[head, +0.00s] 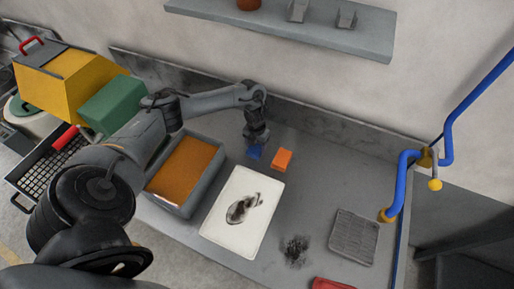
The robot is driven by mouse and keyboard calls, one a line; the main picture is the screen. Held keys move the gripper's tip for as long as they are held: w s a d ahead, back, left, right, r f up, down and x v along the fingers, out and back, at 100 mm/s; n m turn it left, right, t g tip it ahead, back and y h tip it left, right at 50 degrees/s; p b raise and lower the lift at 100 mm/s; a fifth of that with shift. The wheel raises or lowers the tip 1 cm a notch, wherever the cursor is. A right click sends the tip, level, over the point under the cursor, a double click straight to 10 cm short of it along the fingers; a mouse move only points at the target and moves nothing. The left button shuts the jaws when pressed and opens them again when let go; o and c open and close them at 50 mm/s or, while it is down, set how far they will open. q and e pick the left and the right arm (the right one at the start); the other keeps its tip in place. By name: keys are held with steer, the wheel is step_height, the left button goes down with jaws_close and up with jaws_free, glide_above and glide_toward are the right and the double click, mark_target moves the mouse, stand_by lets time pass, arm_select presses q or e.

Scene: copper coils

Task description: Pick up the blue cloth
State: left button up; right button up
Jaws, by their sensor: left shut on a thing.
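The blue cloth (254,152) is a small blue patch on the grey counter, behind the white board and left of an orange block. My left gripper (255,142) points down from above and is shut on the blue cloth. The gripper covers the cloth's upper part, and the fingertips are too small to make out clearly. I cannot tell whether the cloth still touches the counter. My right gripper is not in the head view.
An orange block (282,159) sits close right of the cloth. A white board (213,228) with a dark stain lies in front. A grey bin (206,188) with orange-brown contents stands left. A grey ribbed tray (355,238) lies right. Blue pipes (400,180) edge the counter.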

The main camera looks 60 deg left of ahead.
mark_target(257, 147)
arm_select(q)
steer(key=shift+c, duration=0.6)
steer(key=shift+r, duration=0.15)
steer(key=shift+r, duration=0.7)
step_height(257, 147, up, 3)
steer(key=shift+f, duration=0.1)
steer(key=s+d+r+p, duration=0.1)
steer(key=d+r+p, duration=0.1)
steer(key=d, duration=0.3)
steer(key=s+d+r+p, duration=0.1)
steer(key=d+r+p, duration=0.1)
steer(key=d+r, duration=0.2)
steer(key=shift+s+d+r, duration=0.15)
steer(key=shift+d+r, duration=0.1)
steer(key=shift+d, duration=0.95)
steer(key=o, duration=0.4)
steer(key=shift+c, duration=1.4)
